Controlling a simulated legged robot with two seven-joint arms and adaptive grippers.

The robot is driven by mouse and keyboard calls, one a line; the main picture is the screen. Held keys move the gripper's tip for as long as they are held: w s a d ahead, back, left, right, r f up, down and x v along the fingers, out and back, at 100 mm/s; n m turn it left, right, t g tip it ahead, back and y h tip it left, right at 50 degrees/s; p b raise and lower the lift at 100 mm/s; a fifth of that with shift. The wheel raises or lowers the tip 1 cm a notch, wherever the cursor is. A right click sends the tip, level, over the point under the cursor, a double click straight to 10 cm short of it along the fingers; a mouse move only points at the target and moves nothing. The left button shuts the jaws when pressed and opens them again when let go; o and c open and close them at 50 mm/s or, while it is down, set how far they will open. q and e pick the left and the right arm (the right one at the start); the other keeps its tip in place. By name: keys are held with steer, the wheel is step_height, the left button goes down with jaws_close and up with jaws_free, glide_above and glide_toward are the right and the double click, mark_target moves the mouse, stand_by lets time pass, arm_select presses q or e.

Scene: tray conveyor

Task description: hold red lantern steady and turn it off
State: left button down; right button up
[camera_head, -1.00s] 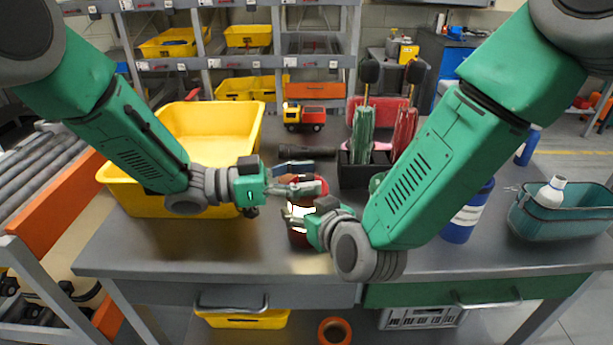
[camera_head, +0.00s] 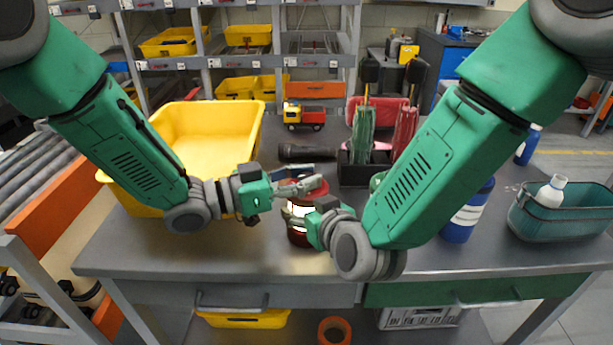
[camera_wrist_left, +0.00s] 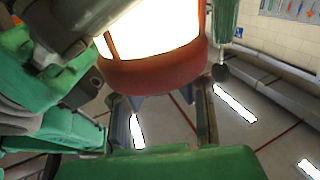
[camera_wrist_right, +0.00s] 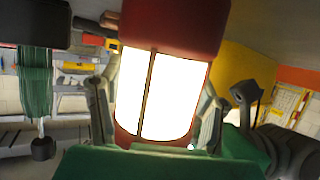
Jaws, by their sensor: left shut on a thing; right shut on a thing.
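The red lantern (camera_head: 298,239) stands on the grey table, partly hidden behind my grippers. Its white middle glows brightly in the left wrist view (camera_wrist_left: 155,28) and the right wrist view (camera_wrist_right: 162,95). My left gripper (camera_head: 303,186) is at the lantern's red top, shut on it. In the left wrist view its fingers (camera_wrist_left: 163,115) lie at the red end of the lantern. My right gripper (camera_head: 301,218) is lower, shut on the lantern's body. In the right wrist view its fingers (camera_wrist_right: 158,105) are on both sides of the glowing part.
A yellow bin (camera_head: 205,115) stands at the left. A black flashlight (camera_head: 303,152) and a toy truck (camera_head: 304,116) lie behind the lantern. A dark holder (camera_head: 365,175) with folded umbrellas, a blue bottle (camera_head: 462,228) and a teal basket (camera_head: 575,222) are at the right. The front table is clear.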

mark_target(306, 175)
arm_select(q)
steer(key=n+t+y, duration=0.2)
steer(key=t, duration=0.1)
steer(key=n+t+y, duration=0.2)
steer(key=t, duration=0.1)
steer(key=shift+n, duration=0.4)
steer(key=shift+n+t+y, duration=0.8)
steer(key=shift+t+y, duration=0.2)
steer(key=shift+a, duration=0.1)
steer(key=c, duration=1.3)
jaws_free()
steer(key=shift+o, duration=0.2)
step_height(306, 175, up, 10)
steer(key=shift+f, duration=0.1)
